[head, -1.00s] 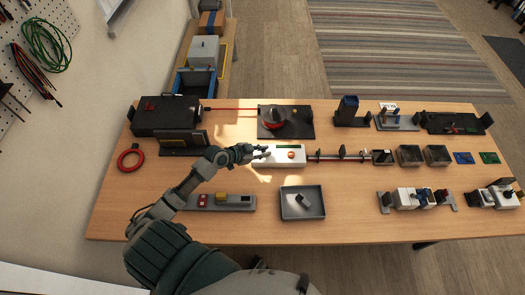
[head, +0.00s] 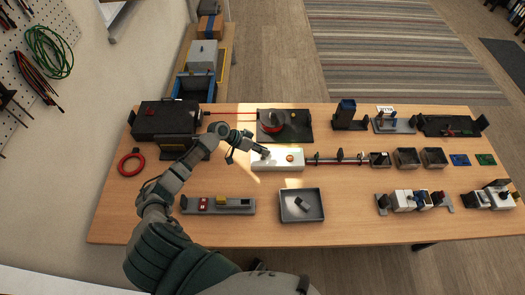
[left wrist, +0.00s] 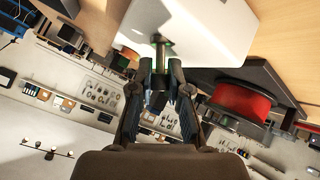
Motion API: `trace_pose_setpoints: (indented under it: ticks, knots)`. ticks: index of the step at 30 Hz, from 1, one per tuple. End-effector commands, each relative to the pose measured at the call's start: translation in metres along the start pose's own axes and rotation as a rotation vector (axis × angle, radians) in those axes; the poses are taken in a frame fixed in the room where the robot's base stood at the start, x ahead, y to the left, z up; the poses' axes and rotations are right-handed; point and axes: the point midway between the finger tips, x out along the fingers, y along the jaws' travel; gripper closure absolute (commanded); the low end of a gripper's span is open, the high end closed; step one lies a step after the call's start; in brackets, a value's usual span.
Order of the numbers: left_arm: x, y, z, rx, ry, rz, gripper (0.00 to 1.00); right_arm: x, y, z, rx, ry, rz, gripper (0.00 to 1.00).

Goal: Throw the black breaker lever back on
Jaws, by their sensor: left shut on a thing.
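The white breaker box (head: 280,160) sits near the middle of the table, with a round orange-brown button on top. In the left wrist view the box (left wrist: 215,30) fills the upper part. The dark breaker lever (left wrist: 159,52) stands out from it, with green close beside it. My left gripper (head: 259,153) reaches in from the upper left to the box's left end. In the left wrist view its two fingers (left wrist: 158,88) are shut around the lever's end. The fingers partly hide the lever, so its exact position is unclear. My right gripper is not in view.
A grey tray (head: 302,217) and a grey strip with blocks (head: 230,206) are in front. Bare table lies between.

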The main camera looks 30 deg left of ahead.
Motion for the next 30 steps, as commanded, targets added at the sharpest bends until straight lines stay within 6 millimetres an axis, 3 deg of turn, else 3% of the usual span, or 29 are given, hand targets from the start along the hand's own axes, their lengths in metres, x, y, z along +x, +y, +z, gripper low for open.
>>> trace_pose_setpoints:
  ticks: [15, 16, 18, 30]
  knots:
    - [-0.0022, -0.0022, -0.0053, -0.01, 0.006, 0.002, 1.0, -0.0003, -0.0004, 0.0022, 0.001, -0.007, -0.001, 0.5]
    - [-0.0022, -0.0022, -0.0053, -0.01, 0.006, 0.002, 0.76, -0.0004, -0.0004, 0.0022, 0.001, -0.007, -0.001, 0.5]
    - [-0.002, -0.002, -0.0047, -0.01, 0.004, 0.003, 0.59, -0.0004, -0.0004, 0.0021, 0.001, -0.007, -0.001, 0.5]
    - [-0.0003, -0.0004, -0.0011, -0.011, -0.004, 0.006, 0.58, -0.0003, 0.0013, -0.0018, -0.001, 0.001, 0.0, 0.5]
